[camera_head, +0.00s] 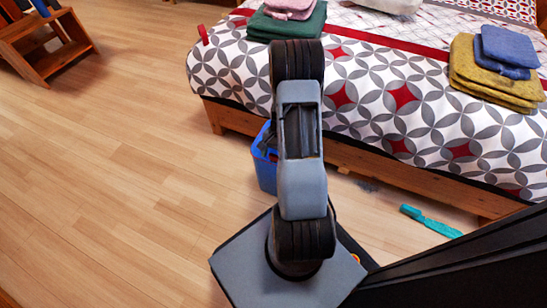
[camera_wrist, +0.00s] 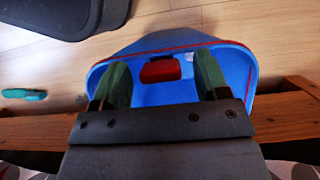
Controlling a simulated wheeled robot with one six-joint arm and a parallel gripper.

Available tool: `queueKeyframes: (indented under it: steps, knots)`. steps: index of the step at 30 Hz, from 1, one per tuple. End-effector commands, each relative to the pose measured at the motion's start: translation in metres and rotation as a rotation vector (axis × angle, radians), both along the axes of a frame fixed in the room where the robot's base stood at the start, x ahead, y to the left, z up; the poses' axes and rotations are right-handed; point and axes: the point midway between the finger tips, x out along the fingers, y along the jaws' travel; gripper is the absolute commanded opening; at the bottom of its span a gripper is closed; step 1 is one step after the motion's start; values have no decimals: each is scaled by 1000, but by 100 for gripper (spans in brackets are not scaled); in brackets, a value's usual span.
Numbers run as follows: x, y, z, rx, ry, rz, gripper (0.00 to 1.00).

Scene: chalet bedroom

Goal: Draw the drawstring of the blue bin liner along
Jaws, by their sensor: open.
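The blue bin liner (camera_head: 265,172) shows in the head view on the floor beside the bed, partly hidden behind my arm. In the wrist view the blue liner (camera_wrist: 243,62) fills the middle, with a thin red drawstring (camera_wrist: 195,43) along its edge. A short red piece (camera_wrist: 160,70), which looks like part of the drawstring, lies between my fingers. My gripper (camera_wrist: 161,63) is open, with its two green fingers over the liner on either side of the red piece. Gaps show between fingers and red piece; I cannot tell the depth. My fingers are hidden in the head view.
The bed's wooden rail (camera_head: 370,178) runs close beside the liner, and also crosses the wrist view (camera_wrist: 290,100). A teal brush-like item (camera_head: 430,220) lies on the floor to the right. A wooden stool-like piece (camera_head: 40,50) stands at upper left. The left floor is clear.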

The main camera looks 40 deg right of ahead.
Motion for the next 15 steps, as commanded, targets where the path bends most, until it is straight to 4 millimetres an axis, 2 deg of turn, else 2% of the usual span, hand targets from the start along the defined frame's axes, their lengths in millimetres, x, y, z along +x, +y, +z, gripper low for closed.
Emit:
queueKeyframes:
  steps: [11,15]
  knots:
    - [-1,2,-4,0,0,0,68]
    - [-1,2,-4,0,0,0,58]
